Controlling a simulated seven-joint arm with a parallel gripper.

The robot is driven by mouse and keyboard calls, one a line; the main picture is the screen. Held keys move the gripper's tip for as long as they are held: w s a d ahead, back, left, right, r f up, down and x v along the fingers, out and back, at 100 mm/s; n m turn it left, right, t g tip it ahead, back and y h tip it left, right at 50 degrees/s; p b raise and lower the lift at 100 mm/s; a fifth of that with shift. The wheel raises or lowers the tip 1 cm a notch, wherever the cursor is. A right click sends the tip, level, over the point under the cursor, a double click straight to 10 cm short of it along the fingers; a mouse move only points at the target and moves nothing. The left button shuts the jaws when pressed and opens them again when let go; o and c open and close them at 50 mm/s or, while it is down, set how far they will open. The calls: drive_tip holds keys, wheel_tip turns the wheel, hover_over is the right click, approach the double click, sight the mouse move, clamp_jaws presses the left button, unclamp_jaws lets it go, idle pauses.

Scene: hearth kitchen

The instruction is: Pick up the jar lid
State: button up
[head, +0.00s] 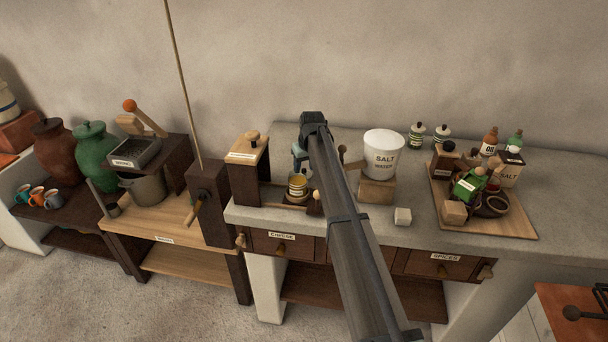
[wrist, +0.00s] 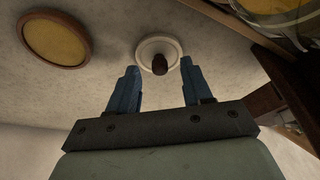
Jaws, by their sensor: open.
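The jar lid (wrist: 147,48) looks like a pale round disc with a dark knob (wrist: 160,64) in the wrist view. My gripper (wrist: 159,68) is open, with its two blue fingers apart. In that view the knob appears between the fingertips and the disc just beyond them; I cannot tell how much gap remains. Nothing is held. In the head view, my arm covers most of the gripper (head: 300,156), and I cannot make out the lid there. A jar with yellow contents (head: 297,187) stands below the gripper in that view, and a jar shows at the wrist view's top right (wrist: 268,8).
A round yellow piece with a brown rim (wrist: 57,38) is left of the lid in the wrist view. A wooden mill (head: 247,165) is at left.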

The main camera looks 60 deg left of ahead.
drive_tip(key=shift+f, duration=0.3)
drive_tip(key=shift+c, duration=0.5)
clamp_jaws()
drive_tip(key=shift+r, duration=0.1)
